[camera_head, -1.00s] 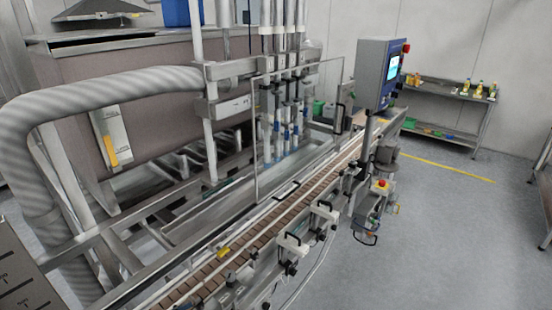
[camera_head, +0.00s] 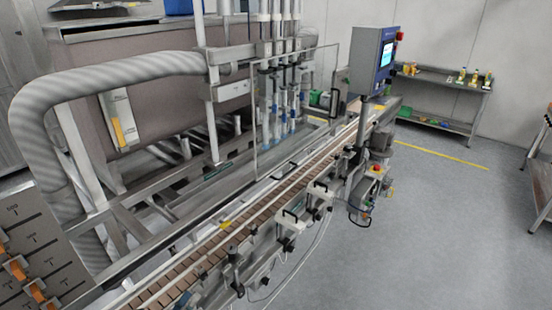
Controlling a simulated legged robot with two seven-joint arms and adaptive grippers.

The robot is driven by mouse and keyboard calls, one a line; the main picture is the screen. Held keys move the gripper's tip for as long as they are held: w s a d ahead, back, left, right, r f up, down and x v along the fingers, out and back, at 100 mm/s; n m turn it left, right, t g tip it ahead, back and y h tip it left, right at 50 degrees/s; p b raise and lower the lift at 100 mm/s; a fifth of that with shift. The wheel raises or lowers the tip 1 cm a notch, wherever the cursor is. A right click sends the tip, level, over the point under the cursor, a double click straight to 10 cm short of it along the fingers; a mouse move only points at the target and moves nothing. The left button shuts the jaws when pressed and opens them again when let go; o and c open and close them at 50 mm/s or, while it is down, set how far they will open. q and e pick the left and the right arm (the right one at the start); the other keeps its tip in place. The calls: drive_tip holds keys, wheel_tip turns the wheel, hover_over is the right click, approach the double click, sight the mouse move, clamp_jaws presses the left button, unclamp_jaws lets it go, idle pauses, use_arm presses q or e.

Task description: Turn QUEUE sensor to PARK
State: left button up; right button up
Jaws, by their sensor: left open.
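No label reading QUEUE or PARK can be made out, so I cannot tell which part is the QUEUE sensor. A grey panel (camera_head: 40,245) with scale marks and orange levers (camera_head: 17,267) stands at the lower left, cut by the picture edge. I can make out neither my left nor my right gripper.
A control box with a lit screen (camera_head: 372,60) stands on a post beyond the conveyor's middle. A thick ribbed hose (camera_head: 110,75) and a brown hopper (camera_head: 160,90) fill the left. A clear guard (camera_head: 295,110) fronts the filling nozzles. Grey floor at right (camera_head: 440,230) is free.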

use_arm(q)
drive_tip(key=s+a+f+n+g+y, duration=0.1)
drive_tip(key=s+f+n+g+y, duration=0.35)
drive_tip(key=n, duration=0.65)
drive_tip(key=s+a+f+n+g+y, duration=0.1)
drive_tip(key=s+f+n+y, duration=0.6)
drive_tip(key=n, duration=0.4)
drive_tip(key=s+d+f+n+g+h, duration=0.1)
drive_tip(key=s+d+f+n+g, duration=0.25)
drive_tip(key=s, duration=0.45)
drive_tip(key=s+d+f+n+g+h, duration=0.25)
drive_tip(key=s+n+g, duration=0.25)
drive_tip(key=s, duration=0.3)
wheel_tip(320, 180, down, 25)
drive_tip(key=s+d+g, duration=0.1)
drive_tip(key=s, duration=0.1)
drive_tip(key=s+a+f+g, duration=0.1)
drive_tip(key=s+a+f, duration=0.1)
drive_tip(key=s+f, duration=1.2)
drive_tip(key=shift+s+f+y, duration=0.15)
drive_tip(key=shift+f+y, duration=0.25)
drive_tip(key=shift+f, duration=0.35)
drive_tip(key=shift+a, duration=0.1)
